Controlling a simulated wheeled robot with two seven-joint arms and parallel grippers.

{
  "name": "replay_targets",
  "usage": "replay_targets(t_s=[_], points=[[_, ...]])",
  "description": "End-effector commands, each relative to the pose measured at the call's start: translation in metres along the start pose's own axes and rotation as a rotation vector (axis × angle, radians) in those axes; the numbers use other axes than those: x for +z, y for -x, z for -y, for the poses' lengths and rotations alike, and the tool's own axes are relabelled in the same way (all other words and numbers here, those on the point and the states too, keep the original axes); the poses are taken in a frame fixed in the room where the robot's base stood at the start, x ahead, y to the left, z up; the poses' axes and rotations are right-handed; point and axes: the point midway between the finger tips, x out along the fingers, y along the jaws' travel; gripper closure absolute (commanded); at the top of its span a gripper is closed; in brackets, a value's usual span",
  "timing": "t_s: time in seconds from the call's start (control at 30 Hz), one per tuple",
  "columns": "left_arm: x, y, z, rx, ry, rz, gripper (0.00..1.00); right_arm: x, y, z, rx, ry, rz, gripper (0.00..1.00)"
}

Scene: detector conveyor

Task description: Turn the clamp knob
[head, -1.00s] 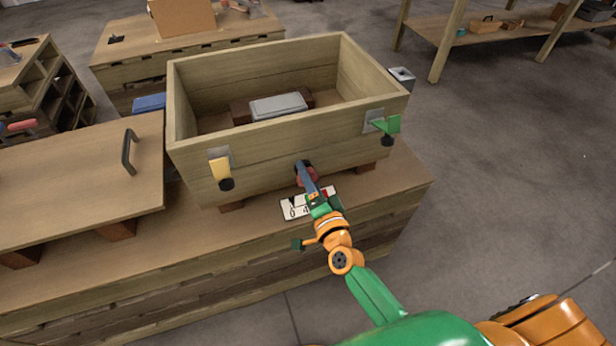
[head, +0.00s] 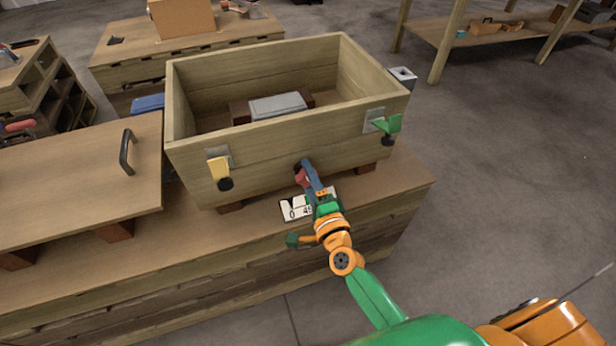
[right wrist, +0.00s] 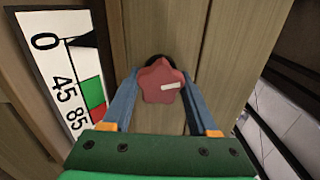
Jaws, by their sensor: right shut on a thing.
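The clamp knob is a red star-shaped knob (right wrist: 160,82) with a white mark, on the front wall of the wooden box (head: 250,172). In the right wrist view the white mark points right and slightly up. In the head view the knob (head: 299,176) shows partly beside a blue finger. My right gripper (right wrist: 160,92) is shut on the knob, with one blue finger on each side. A scale card (head: 297,208) reading 0, 45, 85 sits below the knob; it has black, green and red fields. My left gripper is not in view.
A grey block (head: 277,106) lies inside the open box. A yellow latch (head: 220,170) and a green latch (head: 388,125) are on its front wall. A wooden lid with a black handle (head: 126,152) lies at left on the bench. Open floor is at right.

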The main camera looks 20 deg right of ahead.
Motion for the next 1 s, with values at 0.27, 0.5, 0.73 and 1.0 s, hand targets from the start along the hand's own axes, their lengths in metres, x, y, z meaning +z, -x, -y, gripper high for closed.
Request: replay_targets(t_s=[0.27,0.5,0.73,1.0], points=[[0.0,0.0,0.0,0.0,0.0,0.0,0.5,0.0,0.0,-0.001,0.002,-0.001,0.001,0.96],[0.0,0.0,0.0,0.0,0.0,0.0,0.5,0.0,0.0,-0.001,0.001,0.0,0.0,0.1],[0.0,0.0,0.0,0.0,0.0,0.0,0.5,0.0,0.002,0.0,0.001,0.0,0.0,0.1],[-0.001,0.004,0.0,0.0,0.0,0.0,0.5,0.0,0.054,-0.001,0.004,0.001,0.001,0.1]])
